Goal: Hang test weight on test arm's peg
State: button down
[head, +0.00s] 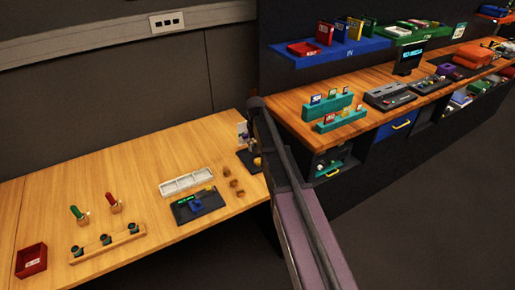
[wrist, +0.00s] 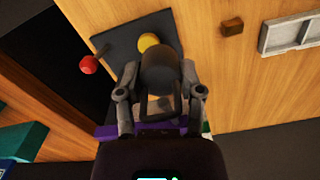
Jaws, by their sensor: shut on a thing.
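In the wrist view my gripper (wrist: 160,95) is shut on a dark grey rounded weight (wrist: 160,68) with a loop-like handle, held between its two fingers. The weight hangs over or near a dark base plate (wrist: 118,32) on the wooden table. A short rod with a red ball end (wrist: 88,65) sticks out at the plate's left side, and a yellow round part (wrist: 149,42) shows just beyond the weight. I cannot tell which of these is the peg. In the head view the dark stand (head: 246,159) is partly hidden behind my arm; my gripper and the weight are not clear there.
A purple strip (wrist: 112,131) lies behind the gripper in the wrist view. Small wooden blocks (head: 233,184), a white tray (head: 187,182) and a dark panel (head: 197,205) stand left of the stand. A higher workbench (head: 290,106) is to the right.

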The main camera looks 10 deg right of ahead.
jog(key=shift+w+a+f+b, duration=0.2)
jog(key=shift+w, duration=0.35)
jog(key=shift+w+a+f+b, duration=0.15)
jog(key=shift+w+f+b, duration=0.05)
jog(key=shift+w, duration=0.4)
jog(key=shift+w+a+f+b, duration=0.2)
jog(key=shift+w, duration=0.35)
jog(key=shift+c, duration=0.8)
grip_release()
